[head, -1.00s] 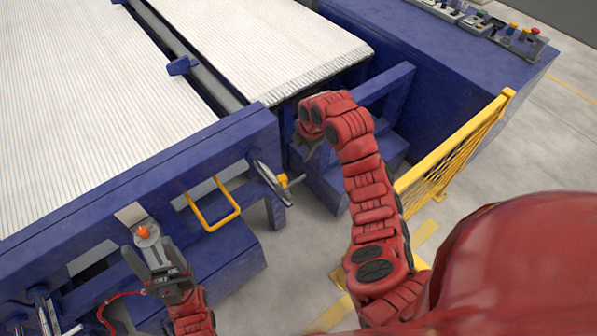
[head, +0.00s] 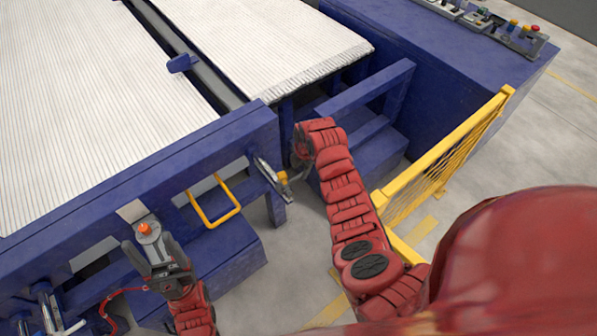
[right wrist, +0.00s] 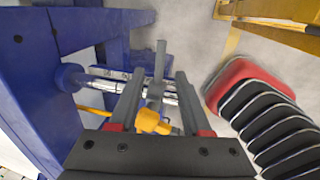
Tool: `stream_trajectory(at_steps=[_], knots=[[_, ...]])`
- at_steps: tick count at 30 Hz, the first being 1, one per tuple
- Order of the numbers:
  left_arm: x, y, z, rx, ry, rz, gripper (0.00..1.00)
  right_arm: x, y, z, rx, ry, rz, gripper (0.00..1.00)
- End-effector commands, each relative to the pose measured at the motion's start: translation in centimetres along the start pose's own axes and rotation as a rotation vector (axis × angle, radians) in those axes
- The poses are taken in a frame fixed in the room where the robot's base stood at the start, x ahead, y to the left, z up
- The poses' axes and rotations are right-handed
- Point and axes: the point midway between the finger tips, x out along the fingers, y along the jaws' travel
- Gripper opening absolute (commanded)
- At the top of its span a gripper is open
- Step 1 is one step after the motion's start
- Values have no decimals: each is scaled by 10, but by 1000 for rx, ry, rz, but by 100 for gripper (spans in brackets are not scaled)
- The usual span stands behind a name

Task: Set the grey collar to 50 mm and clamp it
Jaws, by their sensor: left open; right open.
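A silver rod (head: 267,172) with scale-like marks sticks out of the blue frame in the head view; it also shows in the right wrist view (right wrist: 108,85). The grey collar (right wrist: 155,91) sits around the rod, with a grey upright bar above it and an orange-yellow knob (right wrist: 150,121) below. The knob also shows in the head view (head: 283,176). My right gripper (right wrist: 159,82) is open, one finger on each side of the collar and knob; I cannot tell whether they touch. The scale reading is too small to tell. My left gripper (head: 149,243) is open by an orange button (head: 145,229).
A yellow handle (head: 213,203) stands out from the blue frame (head: 150,175) left of the rod. A yellow mesh barrier (head: 445,155) stands on the right. A blue cabinet (head: 450,70) with controls is behind. Grey floor is open below the rod.

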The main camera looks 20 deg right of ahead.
Motion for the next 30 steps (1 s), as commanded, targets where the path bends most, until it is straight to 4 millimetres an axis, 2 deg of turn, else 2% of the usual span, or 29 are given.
stream_trajectory(at_steps=[3, 13, 26, 30], knots=[[8, 0, -1, 0, 0, 0, 64, 13, -2, -1, 0, 1, -6, 48], [11, 0, -2, 0, 0, 0, 64, 39, -1, 0, 2, 2, -3, 48], [12, -1, -2, 0, 0, 0, 64, 44, 0, 0, -1, -2, 1, 48], [12, -1, -2, 0, 0, 0, 64, 44, 0, 0, -1, -2, 1, 27]])
